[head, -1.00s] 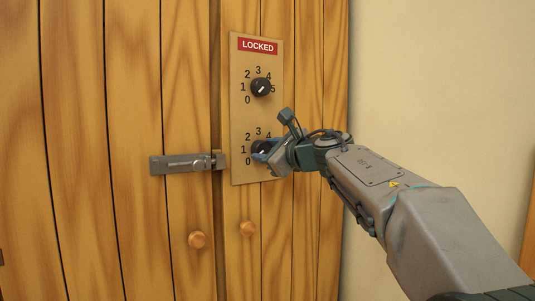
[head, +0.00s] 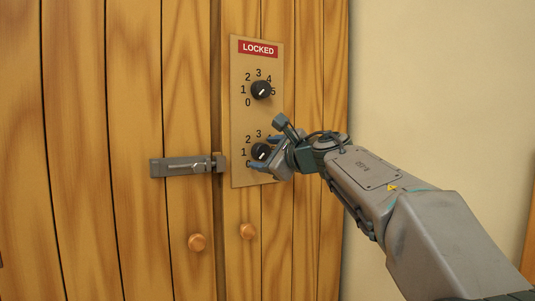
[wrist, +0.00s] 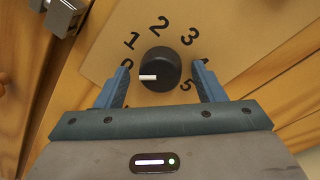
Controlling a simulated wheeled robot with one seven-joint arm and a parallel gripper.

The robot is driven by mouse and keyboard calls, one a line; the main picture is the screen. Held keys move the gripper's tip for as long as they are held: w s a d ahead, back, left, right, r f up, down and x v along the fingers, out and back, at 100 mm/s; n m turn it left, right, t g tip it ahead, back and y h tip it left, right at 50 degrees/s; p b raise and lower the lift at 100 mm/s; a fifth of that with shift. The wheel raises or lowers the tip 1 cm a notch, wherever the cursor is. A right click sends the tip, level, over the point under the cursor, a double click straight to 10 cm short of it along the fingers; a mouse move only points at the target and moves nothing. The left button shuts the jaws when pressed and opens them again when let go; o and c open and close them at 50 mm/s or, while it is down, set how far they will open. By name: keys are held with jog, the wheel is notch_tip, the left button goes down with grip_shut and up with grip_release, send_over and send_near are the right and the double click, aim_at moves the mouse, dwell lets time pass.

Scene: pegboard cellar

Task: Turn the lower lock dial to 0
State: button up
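The lower lock dial (head: 261,152) is a black round knob with a white mark, on a tan plate numbered 0 to 5. It also shows in the wrist view (wrist: 160,70), where its mark points left, about toward the 0, which the left finger partly covers. My gripper (wrist: 162,84) is open, one blue finger on each side of the knob, with a visible gap to it. In the head view, my gripper (head: 268,153) is at the lower dial and hides the numbers on its right.
The upper dial (head: 261,90) sits above on the same plate (head: 240,117), under a red LOCKED sign (head: 258,49). A grey latch (head: 184,165) crosses the door gap at left. Two wooden knobs (head: 197,242) (head: 247,231) are below. A bare wall is at right.

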jog(key=f+v, duration=0.1)
jog(key=v, duration=1.2)
jog(key=shift+s+d+r, duration=0.25)
jog(key=shift+s+r, duration=0.1)
jog(key=shift+r, duration=0.15)
